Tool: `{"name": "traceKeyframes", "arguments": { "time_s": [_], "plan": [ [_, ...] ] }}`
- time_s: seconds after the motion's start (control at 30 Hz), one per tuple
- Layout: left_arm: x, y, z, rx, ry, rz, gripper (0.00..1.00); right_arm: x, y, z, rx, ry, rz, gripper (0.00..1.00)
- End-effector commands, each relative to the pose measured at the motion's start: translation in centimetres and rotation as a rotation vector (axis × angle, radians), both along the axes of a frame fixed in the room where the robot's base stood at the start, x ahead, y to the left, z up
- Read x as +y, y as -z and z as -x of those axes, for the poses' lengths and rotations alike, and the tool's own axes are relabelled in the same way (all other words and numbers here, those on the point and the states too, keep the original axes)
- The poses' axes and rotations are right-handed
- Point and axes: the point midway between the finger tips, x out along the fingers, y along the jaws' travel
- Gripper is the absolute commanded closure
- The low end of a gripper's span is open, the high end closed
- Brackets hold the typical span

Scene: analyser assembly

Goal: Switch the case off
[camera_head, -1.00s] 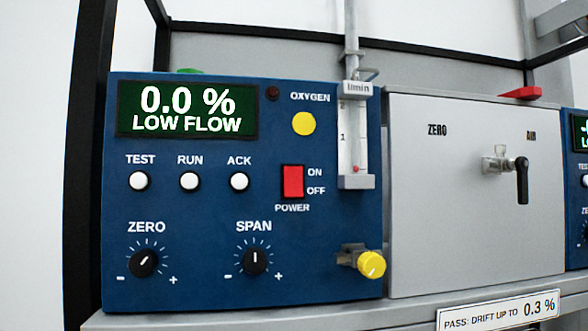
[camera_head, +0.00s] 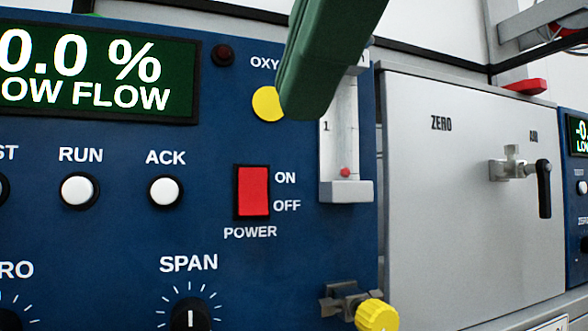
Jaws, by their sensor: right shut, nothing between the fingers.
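The blue analyser case (camera_head: 120,230) fills the left of the head view. Its red POWER rocker (camera_head: 253,191) sits in a black frame, with ON printed beside its upper part and OFF beside its lower part. I cannot tell from the rocker's tilt which end is pressed. The lit display (camera_head: 95,75) reads "0.0 %" and "LOW FLOW", partly cut off at the left. My green right gripper (camera_head: 305,98) comes in from the top, shut and empty. Its tip appears above and right of the rocker, partly covering the yellow disc and the flow tube. My left gripper is out of view.
The flow tube (camera_head: 344,165) stands right of the rocker, and a yellow knob (camera_head: 376,315) sticks out below it. White buttons (camera_head: 166,191) are at the left. A grey panel (camera_head: 450,210) with a black-handled valve (camera_head: 543,188) is to the right.

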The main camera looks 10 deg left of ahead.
Motion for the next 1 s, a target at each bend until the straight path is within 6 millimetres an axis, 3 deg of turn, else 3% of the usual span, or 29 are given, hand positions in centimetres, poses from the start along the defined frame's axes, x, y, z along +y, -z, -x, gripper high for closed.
{"name": "traceKeyframes", "arguments": {
  "time_s": [0.2,0.33,0.5,0.7,1.0],
  "plan": [
    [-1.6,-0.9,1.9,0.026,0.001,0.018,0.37,2.1,2.7,-3.4,0.002,0.002,0.004,1.0],
    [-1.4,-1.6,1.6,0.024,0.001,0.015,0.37,3.3,4.2,-5.1,0.003,0.002,0.004,1.0],
    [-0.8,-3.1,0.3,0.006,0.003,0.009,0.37,4.8,4.3,-7.2,0.003,0.002,0.001,1.0],
    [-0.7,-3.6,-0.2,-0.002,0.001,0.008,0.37,5.5,4.7,-8.3,0.002,0.002,0.0,1.0],
    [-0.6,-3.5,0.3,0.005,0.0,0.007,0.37,5.6,4.8,-8.4,0.002,0.001,-0.001,1.0]
  ]
}}
